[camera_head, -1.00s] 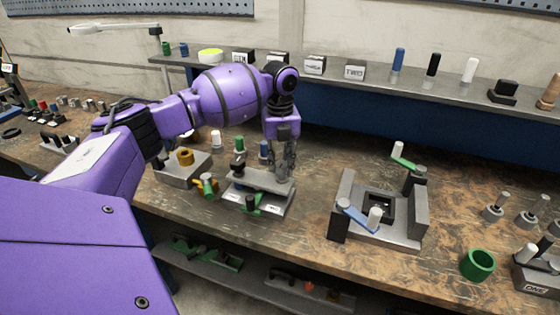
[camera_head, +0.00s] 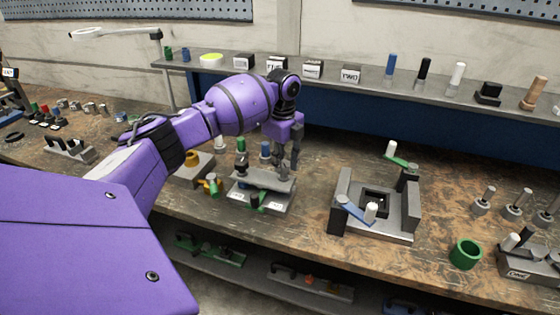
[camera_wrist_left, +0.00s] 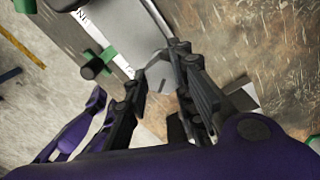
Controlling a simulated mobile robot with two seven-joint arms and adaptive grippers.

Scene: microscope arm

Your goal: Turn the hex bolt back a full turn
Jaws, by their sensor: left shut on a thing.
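My left gripper (camera_head: 287,174) points down at the right end of a grey metal fixture (camera_head: 248,199) on the bench. In the left wrist view, the two dark fingers of the left gripper (camera_wrist_left: 159,76) stand on either side of a grey hexagonal head, the hex bolt (camera_wrist_left: 158,74), and are shut on it. The fixture's grey plate also shows in the left wrist view (camera_wrist_left: 125,30), with a green part beside it. The fingers mostly hide the bolt in the head view. My right gripper is in neither view.
Left of the fixture stand a block with a brass ring (camera_head: 191,159) and a small yellow-green part (camera_head: 211,186). Green and blue pegs stand behind it. A grey vise-like fixture (camera_head: 374,226) with green and blue levers is to the right, with bare bench between.

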